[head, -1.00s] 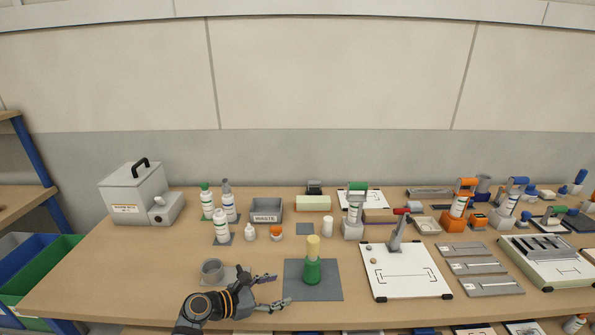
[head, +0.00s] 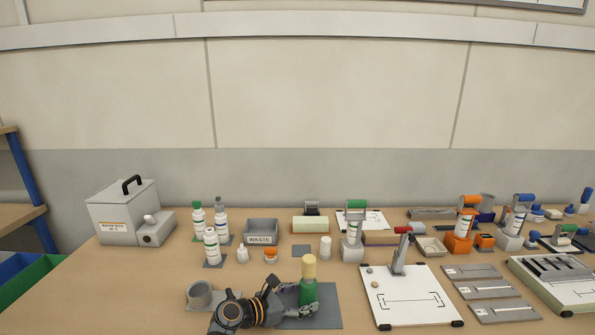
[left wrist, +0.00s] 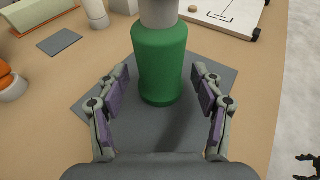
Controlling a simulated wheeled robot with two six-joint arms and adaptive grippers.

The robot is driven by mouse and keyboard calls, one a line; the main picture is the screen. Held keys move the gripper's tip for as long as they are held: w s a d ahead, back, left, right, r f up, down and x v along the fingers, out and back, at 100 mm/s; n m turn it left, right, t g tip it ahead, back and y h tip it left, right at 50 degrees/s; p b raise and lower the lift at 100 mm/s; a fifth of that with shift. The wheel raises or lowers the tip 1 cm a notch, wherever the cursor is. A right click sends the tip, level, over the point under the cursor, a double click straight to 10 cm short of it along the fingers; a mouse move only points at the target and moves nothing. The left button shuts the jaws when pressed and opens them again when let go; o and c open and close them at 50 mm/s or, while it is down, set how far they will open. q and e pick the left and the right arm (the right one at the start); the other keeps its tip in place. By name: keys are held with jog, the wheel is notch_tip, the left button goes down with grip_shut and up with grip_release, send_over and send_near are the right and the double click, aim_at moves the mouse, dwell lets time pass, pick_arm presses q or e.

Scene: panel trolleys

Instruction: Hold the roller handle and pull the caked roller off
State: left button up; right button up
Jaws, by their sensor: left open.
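The roller handle (head: 308,292) is a green grip standing upright on a dark grey mat (head: 325,317) near the table's front edge. The pale yellow caked roller (head: 309,267) sits on top of it. My left gripper (head: 300,303) is low at the handle, reaching in from the left. In the left wrist view the green handle (left wrist: 160,62) stands between the two spread fingers (left wrist: 158,95), with a gap on each side. The grey neck above it is cut off by the frame top. A dark shape at that view's lower right may be my right gripper (left wrist: 307,168); its jaws are unclear.
A grey cup (head: 199,295) stands close to my left arm. A whiteboard panel (head: 411,290) with a red-handled tool lies right of the mat. The grey WASTE bin (head: 262,230), bottles (head: 212,247) and small jars are behind. Bare table lies to the left.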

pick_arm(q)
jog(key=shift+w+d+f, duration=0.2)
jog(key=shift+w+d, duration=0.1)
jog(key=shift+d, duration=0.2)
pick_arm(e)
jog(key=shift+f, duration=0.1)
pick_arm(q)
jog(key=c, duration=1.3)
pick_arm(e)
jog(key=shift+a, duration=0.1)
pick_arm(q)
jog(key=shift+c, duration=0.2)
pick_arm(e)
jog(key=shift+c, duration=0.2)
